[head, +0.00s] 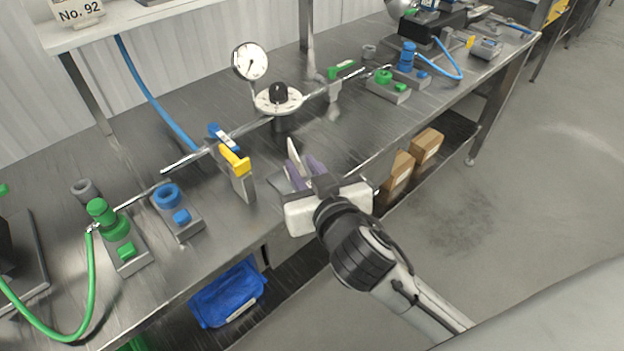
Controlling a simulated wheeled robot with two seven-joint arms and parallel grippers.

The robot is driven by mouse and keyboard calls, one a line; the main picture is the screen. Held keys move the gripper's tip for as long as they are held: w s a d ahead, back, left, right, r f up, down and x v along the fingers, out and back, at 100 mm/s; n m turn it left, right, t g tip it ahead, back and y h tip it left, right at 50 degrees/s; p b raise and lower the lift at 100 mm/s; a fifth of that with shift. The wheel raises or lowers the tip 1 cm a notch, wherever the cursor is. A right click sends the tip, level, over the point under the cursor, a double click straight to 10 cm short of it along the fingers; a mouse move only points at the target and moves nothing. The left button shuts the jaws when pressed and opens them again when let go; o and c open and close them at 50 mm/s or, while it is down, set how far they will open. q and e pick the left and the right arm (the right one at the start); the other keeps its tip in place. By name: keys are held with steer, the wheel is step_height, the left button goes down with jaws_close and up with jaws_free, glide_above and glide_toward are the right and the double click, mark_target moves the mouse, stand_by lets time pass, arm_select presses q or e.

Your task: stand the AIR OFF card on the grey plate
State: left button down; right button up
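My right gripper (304,172) is over the front part of the bench, with its fingers pointing away from me. A thin white card (293,152) stands up between its purple-grey fingers, seen nearly edge-on. The gripper looks shut on it. No lettering shows, so I cannot read AIR OFF on it. A flat grey plate (279,184) shows on the bench just left of and below the fingers, partly hidden by the gripper. I cannot tell whether the card touches it. My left gripper is not in view.
A yellow-handled valve (236,163) stands close left of the gripper. A round dial gauge (250,62) and a regulator with a black knob (279,95) stand behind. Green and blue fittings flank them. The metal bench (345,134) is clear right of the gripper.

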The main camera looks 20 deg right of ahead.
steer(key=v, duration=0.6)
stand_by(0.3)
steer(key=s+d+f+n+g+y, duration=0.1)
steer(key=s+d+f+g, duration=0.2)
steer(key=s+f+g, duration=0.45)
steer(key=s+d+f+n+g, duration=0.2)
steer(key=s+d+f+g, duration=0.15)
steer(key=s+f, duration=0.75)
steer(key=w+a+f+t+y, duration=0.2)
steer(key=w+a+f+t, duration=0.1)
steer(key=f, duration=0.8)
steer(key=shift+w+a+f+t, duration=0.15)
steer(key=shift+a+f+t, duration=0.05)
steer(key=shift+a+t, duration=0.75)
steer(key=shift+a, duration=0.1)
